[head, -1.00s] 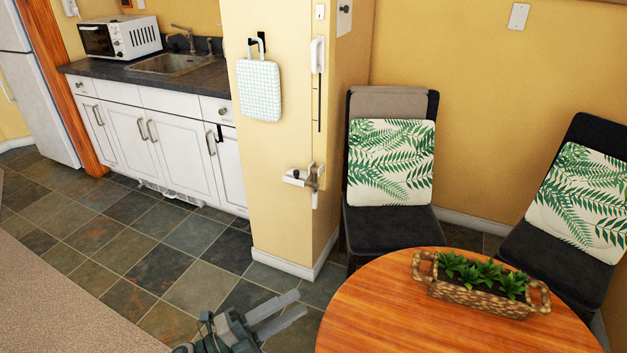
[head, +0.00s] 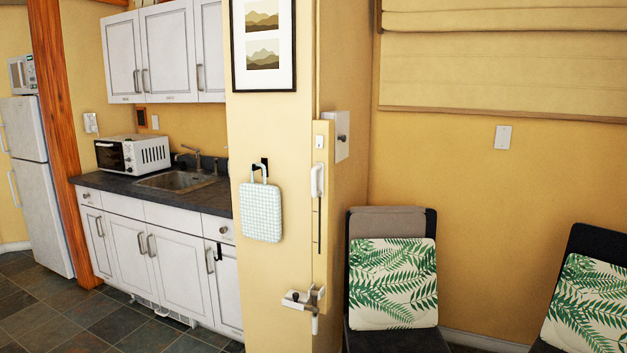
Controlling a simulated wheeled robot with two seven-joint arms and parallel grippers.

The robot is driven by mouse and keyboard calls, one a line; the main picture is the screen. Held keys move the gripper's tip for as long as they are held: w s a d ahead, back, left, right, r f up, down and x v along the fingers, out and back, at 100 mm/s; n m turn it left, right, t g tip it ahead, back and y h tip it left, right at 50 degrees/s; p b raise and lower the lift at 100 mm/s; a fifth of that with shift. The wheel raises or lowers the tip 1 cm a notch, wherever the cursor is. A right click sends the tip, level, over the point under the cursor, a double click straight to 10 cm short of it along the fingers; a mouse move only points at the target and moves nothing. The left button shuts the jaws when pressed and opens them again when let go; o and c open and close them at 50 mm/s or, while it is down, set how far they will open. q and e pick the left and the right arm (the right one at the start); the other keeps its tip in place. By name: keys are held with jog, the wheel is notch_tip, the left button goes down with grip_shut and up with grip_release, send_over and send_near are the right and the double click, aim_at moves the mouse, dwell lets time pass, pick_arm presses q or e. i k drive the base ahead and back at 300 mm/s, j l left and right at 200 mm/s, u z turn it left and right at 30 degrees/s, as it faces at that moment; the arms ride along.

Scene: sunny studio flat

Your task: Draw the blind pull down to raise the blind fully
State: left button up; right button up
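The blind (head: 500,62) shows at the upper right, a beige fabric blind hanging above the chairs, with folds at its top and a flat lower part. What appears to be the blind pull (head: 317,180) is a white upright handle on a narrow pale board on the wall corner. It sits near the top of a dark vertical slot (head: 319,232). A cord-like line runs up the corner above the board. Below the slot is a white and grey fitting (head: 303,298). Neither of my grippers is in view.
A checked cloth-like pad (head: 261,212) hangs on a hook left of the pull. A small box with a knob (head: 342,137) is on the wall to its right. Two dark chairs with leaf cushions (head: 393,283) stand at right. Kitchen cabinets (head: 165,255) are at left.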

aim_at(317, 171)
jog(key=z, duration=0.5)
jog(key=i+j+z, duration=0.1)
jog(key=j+z, duration=0.2)
jog(key=j, duration=0.15)
jog(key=j+z, duration=0.55)
jog(key=j, duration=1.4)
